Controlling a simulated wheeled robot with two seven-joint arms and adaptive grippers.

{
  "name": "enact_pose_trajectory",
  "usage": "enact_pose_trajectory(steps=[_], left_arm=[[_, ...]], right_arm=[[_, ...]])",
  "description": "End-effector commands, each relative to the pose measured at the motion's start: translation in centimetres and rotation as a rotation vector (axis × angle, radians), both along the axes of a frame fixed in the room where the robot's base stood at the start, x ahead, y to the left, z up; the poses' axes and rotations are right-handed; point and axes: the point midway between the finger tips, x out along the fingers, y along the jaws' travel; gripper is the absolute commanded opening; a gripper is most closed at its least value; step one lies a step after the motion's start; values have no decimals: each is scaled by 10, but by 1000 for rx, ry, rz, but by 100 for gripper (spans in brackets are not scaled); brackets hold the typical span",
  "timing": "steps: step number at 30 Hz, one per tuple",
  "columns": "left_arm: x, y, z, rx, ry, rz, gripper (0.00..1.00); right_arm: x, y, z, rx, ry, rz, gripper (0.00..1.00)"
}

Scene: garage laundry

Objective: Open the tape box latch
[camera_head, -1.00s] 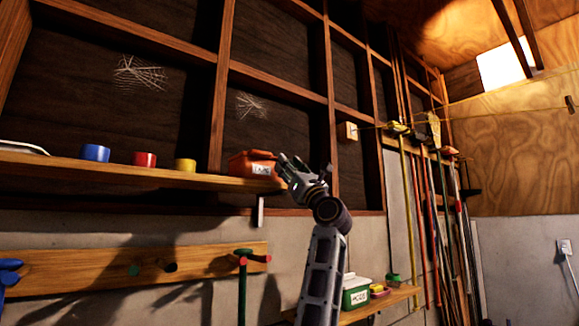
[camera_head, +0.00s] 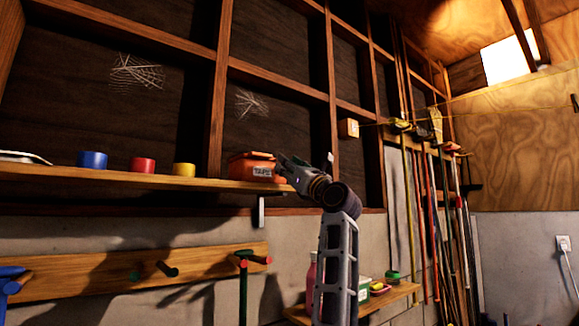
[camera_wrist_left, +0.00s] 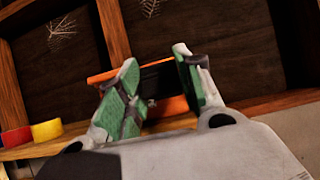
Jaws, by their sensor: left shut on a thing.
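The orange tape box (camera_head: 252,169), with a white "TAPE" label, sits at the right end of the upper wooden shelf (camera_head: 120,179). My left gripper (camera_head: 281,162) is at its right side in the head view. In the left wrist view, its two green-padded fingers (camera_wrist_left: 156,62) stand either side of a dark part in front of the orange box (camera_wrist_left: 178,106). They are shut on part of the box; whether that is the latch itself I cannot tell. The fingers and wrist hide much of the box's near side. My right gripper is not in view.
Blue (camera_head: 92,159), red (camera_head: 143,164) and yellow (camera_head: 184,169) rolls stand left of the box on the shelf. Wooden studs frame the wall behind. A lower shelf (camera_head: 398,296) with small containers lies below right, partly behind my arm.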

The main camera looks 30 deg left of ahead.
Motion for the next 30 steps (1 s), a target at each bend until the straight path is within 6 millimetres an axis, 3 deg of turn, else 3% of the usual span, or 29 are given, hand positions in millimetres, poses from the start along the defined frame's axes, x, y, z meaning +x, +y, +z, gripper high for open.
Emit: enact_pose_trajectory(steps=[1, 2, 6, 20, 30], left_arm=[[0, 0, 1, 3, -1, 0, 12], [0, 0, 1, 3, -1, 0, 38], [0, 0, 1, 2, -1, 0, 56], [-1, -3, -1, 1, 0, -1, 57], [-10, -27, -17, 2, 1, -3, 57]], right_arm=[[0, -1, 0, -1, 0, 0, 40], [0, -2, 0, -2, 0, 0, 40], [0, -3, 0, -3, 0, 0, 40], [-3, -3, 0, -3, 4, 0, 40], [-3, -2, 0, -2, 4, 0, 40]])
